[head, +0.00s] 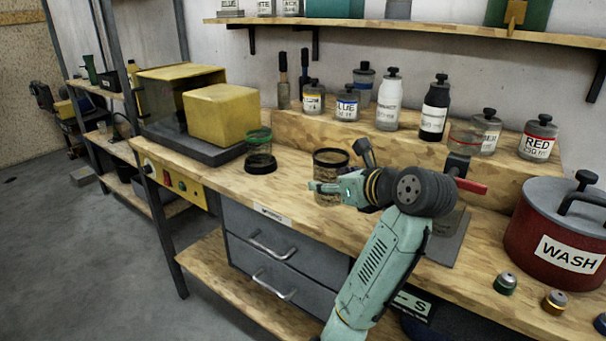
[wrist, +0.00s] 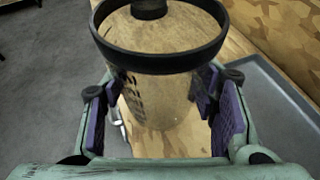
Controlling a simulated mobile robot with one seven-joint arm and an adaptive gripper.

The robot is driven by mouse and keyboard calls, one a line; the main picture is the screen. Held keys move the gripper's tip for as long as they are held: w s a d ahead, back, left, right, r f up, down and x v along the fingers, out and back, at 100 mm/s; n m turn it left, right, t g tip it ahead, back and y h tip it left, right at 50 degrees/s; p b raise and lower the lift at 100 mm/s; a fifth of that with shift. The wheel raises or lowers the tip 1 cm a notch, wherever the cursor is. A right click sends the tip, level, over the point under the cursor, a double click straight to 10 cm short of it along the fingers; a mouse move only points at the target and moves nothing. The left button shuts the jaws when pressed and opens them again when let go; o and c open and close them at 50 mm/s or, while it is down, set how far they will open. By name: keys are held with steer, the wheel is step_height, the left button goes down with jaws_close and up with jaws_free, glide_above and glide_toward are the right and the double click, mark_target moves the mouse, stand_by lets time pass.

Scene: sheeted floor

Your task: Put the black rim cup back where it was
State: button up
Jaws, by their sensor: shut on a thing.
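The black rim cup (head: 331,158) is clear, with a thick black rim, and sits over the front part of the workbench in the head view. My gripper (head: 326,188) is shut on its side below the rim. In the wrist view the cup (wrist: 165,85) is between the purple pads of my gripper (wrist: 160,110), with its rim above the pads. The cup looks upright. I cannot tell whether its base touches the bench.
A green rim cup (head: 258,138) and a black ring-like piece (head: 261,164) are left of the cup, beside yellow boxes (head: 222,115). Bottles (head: 388,103) and a red rim cup (head: 463,134) stand on the raised step. A red WASH pot (head: 556,228) is at right.

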steer(key=w+a+p, duration=0.1)
steer(key=w+a, duration=0.1)
steer(key=w, duration=0.3)
steer(key=w+a+f+p, duration=0.1)
steer(key=w+p, duration=0.1)
steer(key=w, duration=0.3)
steer(key=w+a+p, duration=0.1)
steer(key=w+a, duration=0.1)
steer(key=w, duration=0.3)
steer(key=shift+w+a+f, duration=0.15)
steer(key=shift+a, duration=0.2)
steer(key=shift+f+p, duration=0.75)
steer(key=shift+f, duration=1.05)
steer(key=shift+f, duration=0.1)
steer(key=o, duration=1.3)
steer(key=shift+d, duration=0.1)
steer(key=b+v, duration=0.3)
steer(key=v, duration=0.9)
